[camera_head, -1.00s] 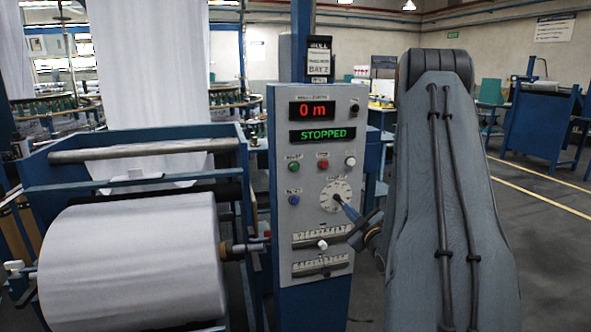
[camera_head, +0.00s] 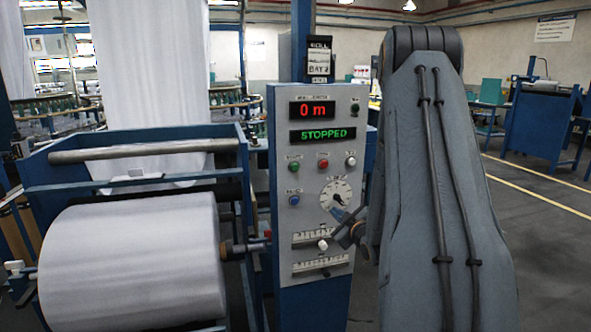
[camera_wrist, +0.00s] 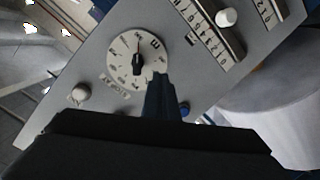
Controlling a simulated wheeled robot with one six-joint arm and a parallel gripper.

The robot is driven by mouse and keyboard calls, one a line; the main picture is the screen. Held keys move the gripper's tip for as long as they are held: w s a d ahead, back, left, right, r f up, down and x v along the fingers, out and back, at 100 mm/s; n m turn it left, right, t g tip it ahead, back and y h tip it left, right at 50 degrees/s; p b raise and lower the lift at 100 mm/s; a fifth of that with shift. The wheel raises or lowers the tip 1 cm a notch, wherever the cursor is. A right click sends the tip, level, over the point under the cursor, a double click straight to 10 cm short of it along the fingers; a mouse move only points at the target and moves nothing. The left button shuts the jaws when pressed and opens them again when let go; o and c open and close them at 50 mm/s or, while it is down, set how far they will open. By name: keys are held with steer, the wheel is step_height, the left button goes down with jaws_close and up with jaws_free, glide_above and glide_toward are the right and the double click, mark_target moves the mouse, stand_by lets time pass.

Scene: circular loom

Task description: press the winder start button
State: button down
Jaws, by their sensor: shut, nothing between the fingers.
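The grey control panel (camera_head: 283,240) shows a red "0 m" display and a green "STOPPED" display. Below them are a green button (camera_head: 294,168), a red button (camera_head: 323,163) and a white button (camera_head: 351,161); I cannot read their labels. A blue button (camera_head: 293,200) sits left of the round dial (camera_head: 336,191). My gripper (camera_head: 336,212) is shut and empty in front of the dial's lower part; contact cannot be told. In the wrist view, its blue fingers (camera_wrist: 159,78) overlap the dial's edge, with the white button (camera_wrist: 80,93) at lower left. The green and red buttons are hidden there.
Two slider scales with white knobs (camera_head: 322,245) lie below the dial. A large white fabric roll (camera_head: 130,265) on a blue frame stands left of the panel. My arm covers the area to its right. Open floor with yellow lines lies at far right.

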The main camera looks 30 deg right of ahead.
steer(key=s+a+f+m+g+y, duration=0.1)
steer(key=s+a+g, duration=0.25)
steer(key=a, duration=0.65)
steer(key=s+a+f+m+g+y, duration=0.15)
steer(key=a+g, duration=0.35)
steer(key=a, duration=0.5)
steer(key=s+a+r+m+g, duration=0.1)
steer(key=s+a+g, duration=0.2)
steer(key=s+a, duration=0.4)
steer(key=s+a+m+g+y, duration=0.1)
steer(key=s+a+g, duration=0.2)
steer(key=s+a, duration=0.4)
steer(key=s, duration=0.5)
steer(key=shift+s+r, duration=0.25)
steer(key=shift+r, duration=0.1)
